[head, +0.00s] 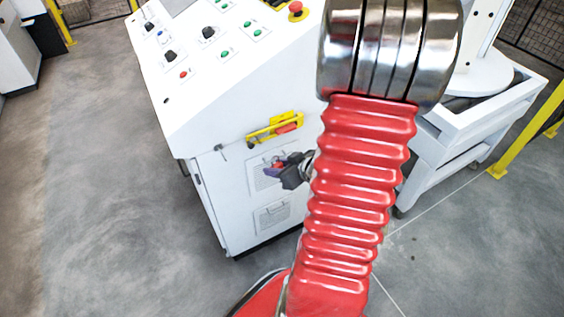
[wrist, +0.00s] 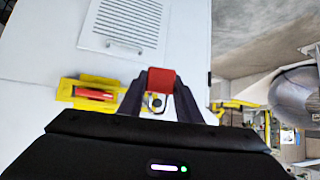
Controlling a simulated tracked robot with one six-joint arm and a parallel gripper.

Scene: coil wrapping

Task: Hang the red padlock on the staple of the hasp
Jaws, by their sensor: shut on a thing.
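The red padlock (wrist: 161,80) is clamped between the two dark fingers of my gripper (wrist: 160,92) in the wrist view, its metal shackle pointing down in that picture. In the head view my gripper (head: 287,171) is in front of the white cabinet's face, and only a little of the padlock (head: 277,164) shows. A yellow fitting with a red bar, which looks like the hasp (head: 262,133), is on the cabinet just above my gripper. It also shows left of the padlock in the wrist view (wrist: 68,91). The staple cannot be made out clearly. The padlock appears apart from the fitting.
The white cabinet (head: 185,130) has a sloped panel of buttons and a red emergency stop (head: 296,9). A vent grille (wrist: 125,25) is on its face. A white machine frame (head: 460,140) and a yellow post (head: 530,130) stand at the right. Grey floor is clear at left.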

